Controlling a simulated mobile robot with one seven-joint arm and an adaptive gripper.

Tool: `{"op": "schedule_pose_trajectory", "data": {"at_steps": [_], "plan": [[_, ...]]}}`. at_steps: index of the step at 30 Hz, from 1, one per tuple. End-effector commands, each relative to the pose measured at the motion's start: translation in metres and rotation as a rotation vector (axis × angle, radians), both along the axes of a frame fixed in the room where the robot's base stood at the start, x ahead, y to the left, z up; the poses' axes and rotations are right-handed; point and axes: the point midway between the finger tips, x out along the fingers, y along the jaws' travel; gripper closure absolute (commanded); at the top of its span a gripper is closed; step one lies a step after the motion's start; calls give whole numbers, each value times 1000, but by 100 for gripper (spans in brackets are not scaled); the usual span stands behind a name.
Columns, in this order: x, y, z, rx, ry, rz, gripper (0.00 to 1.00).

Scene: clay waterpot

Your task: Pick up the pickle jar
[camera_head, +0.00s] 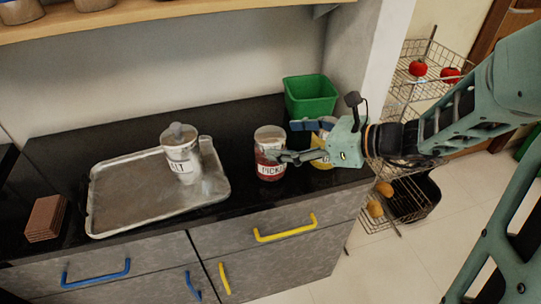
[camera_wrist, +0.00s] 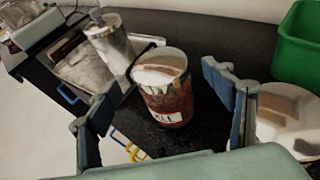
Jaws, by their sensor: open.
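The pickle jar (camera_head: 270,168) stands upright on the dark counter, right of the metal tray, with a silver lid and a partly covered label reading "PICK". My gripper (camera_head: 290,143) reaches in from the right at the jar's side, and one finger overlaps the jar's right edge in the head view. In the wrist view the pickle jar (camera_wrist: 168,100) stands ahead, between the spread blue-padded fingers of my gripper (camera_wrist: 163,82). The gripper is open and holds nothing. I cannot tell whether a finger touches the jar.
A second jar with a yellow label (camera_head: 321,164) stands close on the right, partly hidden by my gripper; its silver lid (camera_wrist: 288,112) is beside the right finger. A green bin (camera_head: 311,97) stands behind. A metal tray (camera_head: 120,208) holds a salt canister (camera_head: 181,160). Wall and shelf lie behind.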

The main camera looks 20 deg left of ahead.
Motion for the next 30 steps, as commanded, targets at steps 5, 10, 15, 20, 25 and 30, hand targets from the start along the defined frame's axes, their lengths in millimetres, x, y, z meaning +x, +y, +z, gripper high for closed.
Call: {"op": "schedule_pose_trajectory", "data": {"at_steps": [5, 10, 15, 20, 25, 30], "plan": [[7, 26, -8, 0, 1, 3, 25], [12, 41, -14, -1, 2, 1, 25], [13, 43, -14, -1, 1, 0, 25], [12, 43, -14, -1, 1, 0, 33], [12, 43, -14, -1, 1, 0, 52], [13, 43, -14, -1, 1, 0, 70]]}}
